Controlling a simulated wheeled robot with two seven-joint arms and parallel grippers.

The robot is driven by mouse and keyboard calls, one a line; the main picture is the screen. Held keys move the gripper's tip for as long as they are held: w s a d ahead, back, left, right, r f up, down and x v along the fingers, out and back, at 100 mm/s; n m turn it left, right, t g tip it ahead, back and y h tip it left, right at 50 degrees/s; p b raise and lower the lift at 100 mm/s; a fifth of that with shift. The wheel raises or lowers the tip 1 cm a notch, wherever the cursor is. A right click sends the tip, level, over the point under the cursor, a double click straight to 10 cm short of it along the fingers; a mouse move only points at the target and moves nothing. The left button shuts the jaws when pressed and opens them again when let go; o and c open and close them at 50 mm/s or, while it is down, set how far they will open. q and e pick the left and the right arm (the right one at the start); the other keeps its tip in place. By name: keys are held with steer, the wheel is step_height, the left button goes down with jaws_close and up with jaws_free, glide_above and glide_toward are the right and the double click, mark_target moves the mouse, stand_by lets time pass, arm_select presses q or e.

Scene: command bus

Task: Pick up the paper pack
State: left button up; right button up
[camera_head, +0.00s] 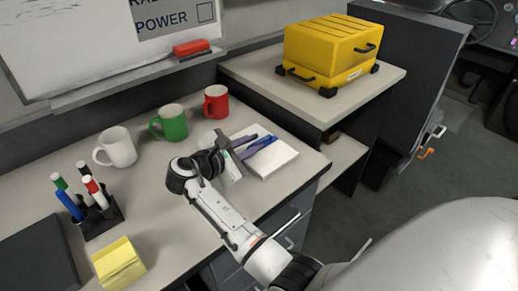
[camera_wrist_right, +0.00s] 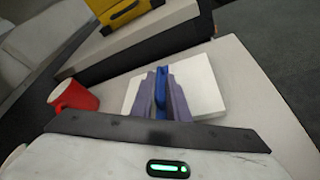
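The paper pack (camera_head: 278,160) is a flat white block lying on the desk near its right corner. It also shows in the right wrist view (camera_wrist_right: 204,90), beyond and partly behind the fingers. My right gripper (camera_head: 256,143) reaches over the pack's left side, its purple-grey fingers (camera_wrist_right: 162,78) close together. A blue strip shows between the fingers; I cannot tell whether it is part of the gripper or a thing on the pack. Whether the fingers touch the pack is hidden. My left gripper is not in view.
A red mug (camera_head: 216,102), a green mug (camera_head: 172,122) and a white mug (camera_head: 118,146) stand along the back. A holder with markers (camera_head: 97,217) and a yellow pad (camera_head: 119,265) are at left. A yellow case (camera_head: 325,52) sits on the raised cabinet (camera_head: 388,77).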

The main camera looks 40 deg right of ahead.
mark_target(265, 138)
steer(key=x, duration=0.4)
steer(key=shift+w+d+f, duration=0.15)
steer(key=shift+w+d, duration=0.1)
steer(key=shift+d, duration=0.05)
jaws_close()
